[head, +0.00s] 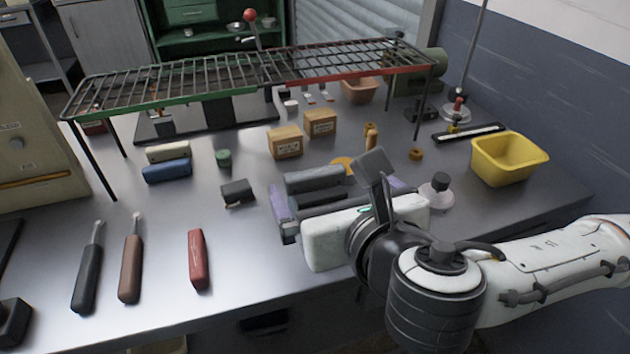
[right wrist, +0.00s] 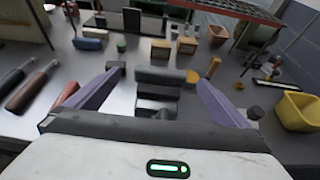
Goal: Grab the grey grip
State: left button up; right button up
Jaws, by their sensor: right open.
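The grey grip (head: 313,180) is a long grey bar lying on the metal table, and it also shows in the right wrist view (right wrist: 160,76). My right gripper (head: 335,188) is open, with purple fingers spread to either side of the bar. In the right wrist view the bar lies ahead, between the two fingertips. I cannot tell whether the fingers touch it. The gripper's dark palm parts hide some of the space in front of it. My left gripper is not in view.
A small dark block (head: 237,192) lies by the left fingertip. A yellow bin (head: 510,158) is at right. A red handle (head: 198,260) and other tools lie at left. Table around the red handle is clear.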

aim_at(317, 177)
jog(key=x, duration=0.5)
jog(key=shift+f, duration=0.1)
jog(key=shift+w+f, duration=0.15)
jog(key=shift+w, duration=0.15)
jog(key=c, duration=1.2)
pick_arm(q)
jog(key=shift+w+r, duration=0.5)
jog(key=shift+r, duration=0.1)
pick_arm(e)
jog(key=shift+o, duration=0.2)
